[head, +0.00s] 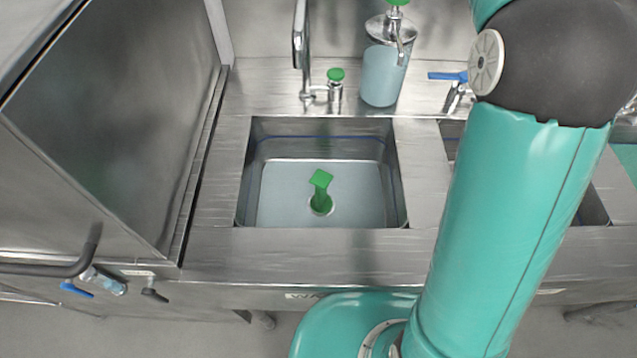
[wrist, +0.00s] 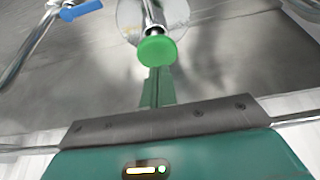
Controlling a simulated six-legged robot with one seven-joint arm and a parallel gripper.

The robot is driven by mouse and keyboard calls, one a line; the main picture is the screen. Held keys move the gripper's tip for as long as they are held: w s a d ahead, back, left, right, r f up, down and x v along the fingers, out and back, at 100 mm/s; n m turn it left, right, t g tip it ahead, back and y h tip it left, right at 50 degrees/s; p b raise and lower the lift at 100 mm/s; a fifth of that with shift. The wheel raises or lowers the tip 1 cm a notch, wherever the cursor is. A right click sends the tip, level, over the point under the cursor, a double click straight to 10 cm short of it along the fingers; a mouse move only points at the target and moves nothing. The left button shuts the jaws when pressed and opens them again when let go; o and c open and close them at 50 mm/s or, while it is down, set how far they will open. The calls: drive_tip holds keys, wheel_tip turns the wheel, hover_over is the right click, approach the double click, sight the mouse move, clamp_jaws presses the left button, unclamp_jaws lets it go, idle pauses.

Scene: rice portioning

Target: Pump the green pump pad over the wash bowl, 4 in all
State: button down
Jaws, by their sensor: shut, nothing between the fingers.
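The green pump pad (wrist: 157,50) is a round disc on a metal stem, above the middle of the wrist view. In the head view, only the underside of the pad (head: 397,2) shows at the top edge, above a clear dispenser (head: 380,76) with pale blue liquid. The dispenser stands behind the wash bowl (head: 252,185), a steel basin. My gripper (wrist: 157,72) is shut and empty, its tips close to the pad; I cannot tell whether they touch it. The gripper is out of the head view.
A green plug (head: 320,190) with a square top stands in the basin. A tall faucet (head: 301,40) and a small green-topped knob (head: 336,75) stand left of the dispenser. A blue-levered tap (head: 452,78) is on its right. A large steel panel (head: 110,120) fills the left.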

drive_tip(key=shift+f, duration=0.15)
drive_tip(key=shift+f, duration=1.7)
drive_tip(key=shift+r, duration=1.85)
drive_tip(key=shift+r, duration=0.15)
wheel_tip(320, 180, up, 6)
drive_tip(key=shift+f, duration=0.15)
